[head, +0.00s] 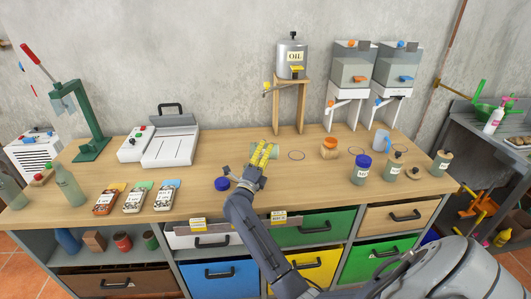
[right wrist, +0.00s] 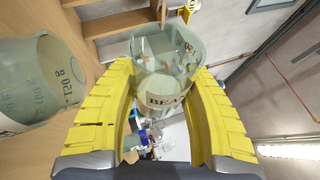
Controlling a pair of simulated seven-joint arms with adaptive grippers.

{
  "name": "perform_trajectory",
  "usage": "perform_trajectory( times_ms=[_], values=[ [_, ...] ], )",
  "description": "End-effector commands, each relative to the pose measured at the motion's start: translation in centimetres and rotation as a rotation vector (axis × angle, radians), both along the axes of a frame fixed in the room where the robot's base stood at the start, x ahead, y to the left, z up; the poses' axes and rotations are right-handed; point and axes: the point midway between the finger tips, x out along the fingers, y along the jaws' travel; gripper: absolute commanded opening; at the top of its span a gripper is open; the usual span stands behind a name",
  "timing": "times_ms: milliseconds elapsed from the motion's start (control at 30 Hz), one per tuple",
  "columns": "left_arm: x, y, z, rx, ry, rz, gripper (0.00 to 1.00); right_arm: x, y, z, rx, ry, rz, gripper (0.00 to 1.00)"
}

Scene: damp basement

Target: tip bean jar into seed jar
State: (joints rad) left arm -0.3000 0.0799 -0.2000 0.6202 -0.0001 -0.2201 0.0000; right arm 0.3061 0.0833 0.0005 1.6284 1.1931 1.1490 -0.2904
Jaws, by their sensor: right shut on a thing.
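My right gripper (head: 263,154) is above the middle of the workbench, shut on a greenish glass jar (head: 275,151) that lies about level in the head view. In the right wrist view this bean jar (right wrist: 160,52) sits between the yellow fingers, and its label reads "BEA". Its contents are unclear. A second clear jar (right wrist: 35,78) with gram marks stands beside it at the left of that view, apart from the fingers; its label is cut off, so I cannot tell if it is the seed jar. My left gripper is not in view.
A blue lid (head: 222,184) lies left of my right gripper. An oil can (head: 291,58) sits on a wooden stand behind. Seed packets (head: 134,199) lie front left.

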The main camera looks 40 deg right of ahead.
Motion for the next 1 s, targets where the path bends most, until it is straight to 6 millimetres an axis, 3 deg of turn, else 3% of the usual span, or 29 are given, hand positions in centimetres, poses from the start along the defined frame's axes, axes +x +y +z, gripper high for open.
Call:
perform_trajectory(
  times_ms=[500,1000],
  values=[
    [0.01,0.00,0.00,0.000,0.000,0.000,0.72,0.03,0.02,0.11,-0.002,0.000,0.000,0.05],
    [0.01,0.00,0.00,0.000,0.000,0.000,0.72,0.27,0.37,0.49,-0.116,0.075,0.001,0.05]
  ],
)
